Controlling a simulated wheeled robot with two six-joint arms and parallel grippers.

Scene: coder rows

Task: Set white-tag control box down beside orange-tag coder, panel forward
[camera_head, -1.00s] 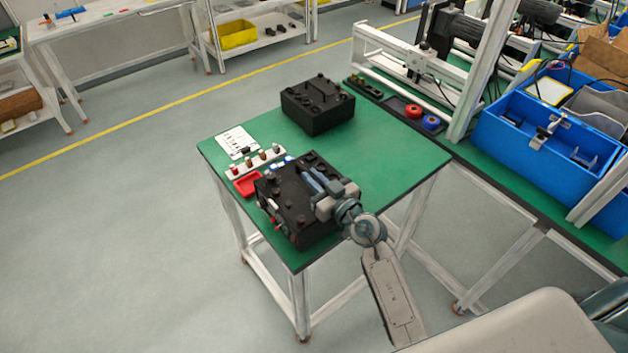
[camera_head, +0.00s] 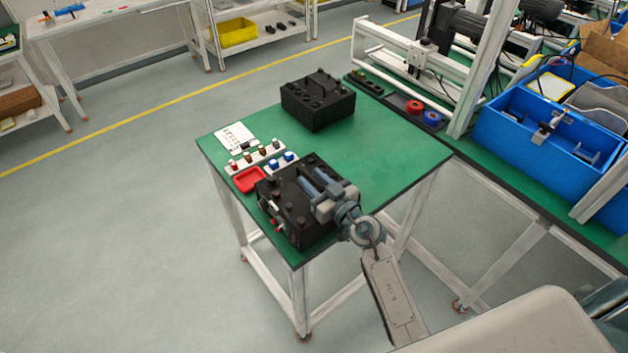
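A black control box (camera_head: 290,203) with knobs and terminals on top is at the near corner of the green table (camera_head: 385,150). My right gripper (camera_head: 318,184) is over its top and appears shut on its handle; the fingertips are partly hidden. The box is upright, at or very close to the tabletop; I cannot tell if it touches. A second black box (camera_head: 318,104) with a top handle stands at the back of the table, apart from the first. No white or orange tag can be made out on either. My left gripper is not in view.
A red tray (camera_head: 249,180), a white strip with small coloured knobs (camera_head: 256,157) and a white sheet (camera_head: 236,138) lie close to the near box's left and back. The table's right half is clear. A blue bin (camera_head: 545,140) stands on the bench at right.

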